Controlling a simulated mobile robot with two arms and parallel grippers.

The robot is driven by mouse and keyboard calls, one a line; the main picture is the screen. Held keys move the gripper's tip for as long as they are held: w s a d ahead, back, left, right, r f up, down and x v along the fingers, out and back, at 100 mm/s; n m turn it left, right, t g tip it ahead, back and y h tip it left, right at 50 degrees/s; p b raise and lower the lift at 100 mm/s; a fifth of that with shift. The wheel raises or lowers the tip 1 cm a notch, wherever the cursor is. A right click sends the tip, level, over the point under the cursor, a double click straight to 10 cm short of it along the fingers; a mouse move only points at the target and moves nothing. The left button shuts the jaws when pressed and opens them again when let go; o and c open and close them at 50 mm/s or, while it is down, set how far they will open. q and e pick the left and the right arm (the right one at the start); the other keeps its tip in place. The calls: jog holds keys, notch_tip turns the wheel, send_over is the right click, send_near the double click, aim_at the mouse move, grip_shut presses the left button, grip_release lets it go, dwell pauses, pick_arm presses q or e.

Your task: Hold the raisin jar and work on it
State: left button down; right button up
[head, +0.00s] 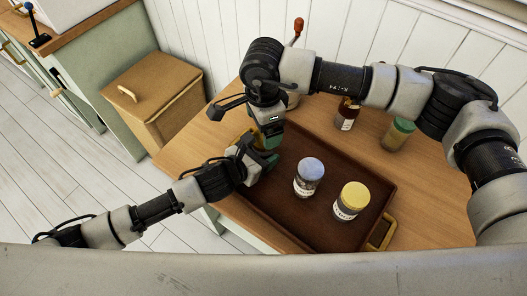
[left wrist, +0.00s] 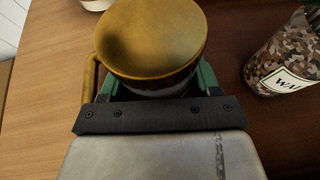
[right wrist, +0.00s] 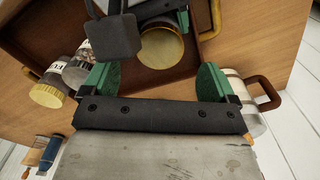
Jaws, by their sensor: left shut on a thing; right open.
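A jar with a round gold lid (left wrist: 152,40) stands between the fingers of my left gripper (left wrist: 152,80), which is shut on it. Its label is hidden, so I cannot read that it is the raisin jar. The lid also shows in the right wrist view (right wrist: 160,48). In the head view my left gripper (head: 262,160) is at the left part of the tray and the grippers hide the jar. My right gripper (right wrist: 155,72) is open and empty; the gold lid shows beyond the gap between its fingers. In the head view it is just above the left one (head: 268,138).
The brown tray (head: 290,215) also holds a blue-lidded jar (head: 309,178) and a yellow-lidded jar (head: 351,201). A green-lidded jar (head: 397,134) and a dark bottle (head: 347,114) stand behind it. The table (head: 435,205) is bare at the right. A wooden bin (head: 155,100) stands left.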

aim_at(263, 151)
jog(key=shift+c, duration=0.2)
jog(key=r+n, duration=0.1)
jog(key=n, duration=0.1)
jog(key=shift+r+n, duration=0.3)
notch_tip(263, 151, up, 2)
jog(key=n, duration=0.4)
jog(key=shift+f, duration=4.05)
